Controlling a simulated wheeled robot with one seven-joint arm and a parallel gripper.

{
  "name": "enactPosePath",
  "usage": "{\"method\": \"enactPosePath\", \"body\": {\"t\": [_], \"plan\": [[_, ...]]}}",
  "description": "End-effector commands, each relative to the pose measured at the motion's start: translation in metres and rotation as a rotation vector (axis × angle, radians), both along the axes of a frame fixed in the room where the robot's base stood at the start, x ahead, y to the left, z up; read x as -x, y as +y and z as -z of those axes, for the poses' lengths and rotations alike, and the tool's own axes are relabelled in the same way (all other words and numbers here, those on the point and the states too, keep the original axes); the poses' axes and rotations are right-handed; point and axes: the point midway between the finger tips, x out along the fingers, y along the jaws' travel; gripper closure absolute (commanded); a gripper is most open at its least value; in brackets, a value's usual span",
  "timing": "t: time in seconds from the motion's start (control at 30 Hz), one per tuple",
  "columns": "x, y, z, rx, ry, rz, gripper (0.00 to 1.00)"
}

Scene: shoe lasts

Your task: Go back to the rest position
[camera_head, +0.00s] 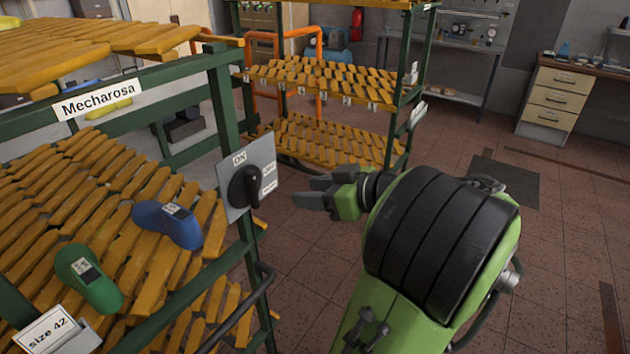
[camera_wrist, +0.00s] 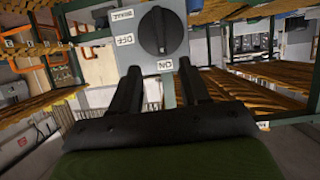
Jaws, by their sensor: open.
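My gripper (camera_head: 312,192) is open and empty in the head view, at the end of my green and black arm. It points left toward a grey switch panel (camera_head: 233,164) with a black rotary knob (camera_head: 246,187), with a visible gap between them. In the wrist view the two dark fingers (camera_wrist: 157,92) are spread apart, and the panel (camera_wrist: 125,20) with its knob (camera_wrist: 161,31) shows beyond them, upside down. The panel is fixed to the green post of the near rack.
The near rack (camera_head: 215,100) has slatted wooden shelves holding a blue shoe last (camera_head: 168,222) and a green one (camera_head: 88,278). A second rack (camera_head: 408,95) stands behind. A drawer cabinet (camera_head: 553,98) is at the back right. The tiled floor (camera_head: 560,220) at right is mostly open.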

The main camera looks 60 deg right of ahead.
Motion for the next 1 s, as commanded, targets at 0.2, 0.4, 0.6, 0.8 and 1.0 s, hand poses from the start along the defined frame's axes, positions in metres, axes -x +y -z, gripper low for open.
{"method": "enactPosePath", "body": {"t": [0.2, 0.4, 0.6, 0.8, 1.0], "plan": [[0.000, 0.000, 0.002, 0.000, 0.000, 0.000, 0.54], [0.000, 0.000, 0.002, 0.000, 0.001, 0.000, 0.54], [-0.015, 0.015, 0.006, -0.012, 0.048, -0.029, 0.54], [-0.061, 0.098, 0.031, -0.047, 0.313, -0.120, 0.54], [-0.056, 0.191, 0.049, -0.016, 0.557, -0.129, 0.54]]}}
